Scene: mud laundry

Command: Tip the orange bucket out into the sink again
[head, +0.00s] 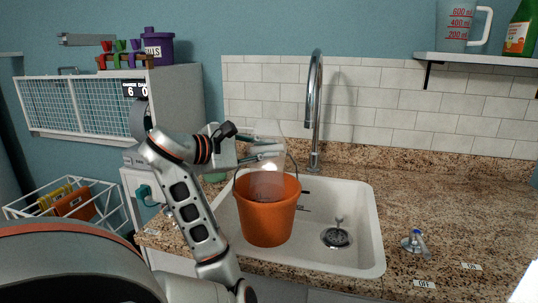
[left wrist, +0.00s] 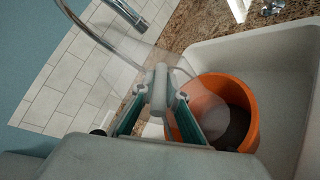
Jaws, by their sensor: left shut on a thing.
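The orange bucket (head: 266,215) stands upright over the left part of the white sink (head: 350,215). Its thin handle is raised. The left wrist view also shows the bucket (left wrist: 252,120) and the sink (left wrist: 280,55); the inside of the bucket is dark and its contents are unclear. My left gripper (head: 272,148) is above the bucket's back rim. In the left wrist view the gripper (left wrist: 160,92) is shut on the pale grip of a clear, see-through jug (head: 268,178). The jug overlaps the bucket's mouth; how deep it reaches is unclear. My right gripper is out of view.
A chrome faucet (head: 315,105) rises behind the sink. A blue-topped knob (head: 416,242) stands on the granite counter (head: 465,220) at right. The sink's right side, with its drain (head: 337,238), is clear. A wire basket (head: 65,200) is at left.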

